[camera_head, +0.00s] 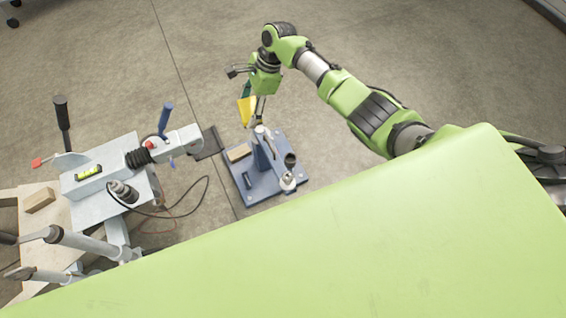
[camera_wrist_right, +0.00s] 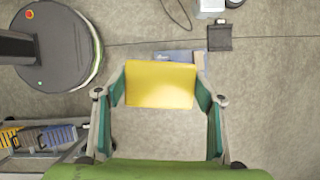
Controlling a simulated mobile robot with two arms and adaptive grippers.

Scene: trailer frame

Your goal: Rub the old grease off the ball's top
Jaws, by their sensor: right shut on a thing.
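My right gripper (camera_head: 254,106) is shut on a yellow cloth or pad (camera_head: 245,109), just beyond the far edge of a blue stand (camera_head: 250,192). In the right wrist view, the yellow piece (camera_wrist_right: 160,84) fills the space between the two fingers (camera_wrist_right: 162,92) and partly hides the blue stand (camera_wrist_right: 172,54). A small shiny rounded piece (camera_head: 288,179) stands at the stand's near right; it may be the ball, but grease on it is too small to make out. The yellow piece is apart from it. My left gripper is not in view.
A grey trailer coupling (camera_head: 110,180) with levers and a black bellows stands to the left. A tan block (camera_head: 239,153) lies on the stand, and a dark flat plate (camera_head: 208,143) beside it. A black cable (camera_head: 190,212) loops nearby. The concrete floor beyond is clear.

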